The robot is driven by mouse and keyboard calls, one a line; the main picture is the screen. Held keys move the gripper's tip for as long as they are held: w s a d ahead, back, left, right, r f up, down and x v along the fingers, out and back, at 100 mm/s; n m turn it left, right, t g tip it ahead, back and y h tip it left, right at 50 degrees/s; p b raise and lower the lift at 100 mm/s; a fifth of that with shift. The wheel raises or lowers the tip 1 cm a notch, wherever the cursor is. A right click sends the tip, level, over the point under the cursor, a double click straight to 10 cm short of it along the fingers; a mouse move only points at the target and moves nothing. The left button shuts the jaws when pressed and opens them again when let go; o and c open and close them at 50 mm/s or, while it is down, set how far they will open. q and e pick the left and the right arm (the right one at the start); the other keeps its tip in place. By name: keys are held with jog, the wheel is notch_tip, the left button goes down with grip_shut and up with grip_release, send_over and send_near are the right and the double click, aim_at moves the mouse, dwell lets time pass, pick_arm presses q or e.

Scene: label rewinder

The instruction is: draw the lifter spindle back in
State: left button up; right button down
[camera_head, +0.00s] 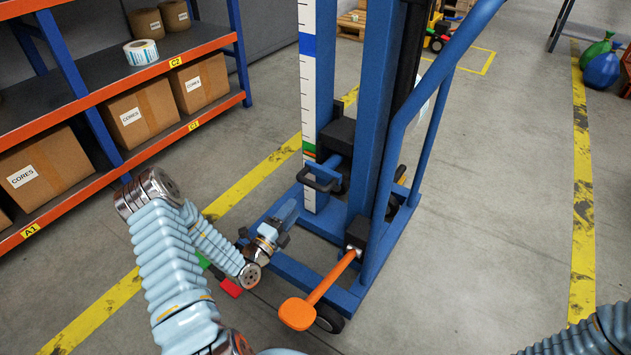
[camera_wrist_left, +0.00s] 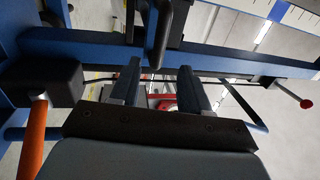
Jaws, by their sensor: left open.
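The blue lifter (camera_head: 365,115) stands upright with a ruled white scale strip (camera_head: 308,80) on its mast. A black carriage block (camera_head: 338,135) sits low on it, with a short blue bar and a black loop handle (camera_head: 318,180). I cannot tell clearly which part is the spindle. My left gripper (camera_head: 288,217) is open and empty, low beside the lifter and below the handle. In the left wrist view its two fingers (camera_wrist_left: 160,72) are spread, and the black handle (camera_wrist_left: 158,35) shows past their tips, apart from them. My right gripper is out of view.
An orange lever (camera_head: 325,289) sticks out from the lifter's near side; it also shows in the left wrist view (camera_wrist_left: 35,135). A shelf rack (camera_head: 155,70) with boxes stands left. Open floor (camera_head: 480,210) lies to the right.

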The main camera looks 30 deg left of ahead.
aim_at(312, 185)
pick_arm(q)
jog(key=w, duration=0.3)
jog(key=w+r, duration=0.1)
jog(key=w, duration=0.3)
jog(key=w+d+r, duration=0.1)
jog(key=w, duration=0.3)
jog(key=shift+w, duration=0.1)
grip_shut()
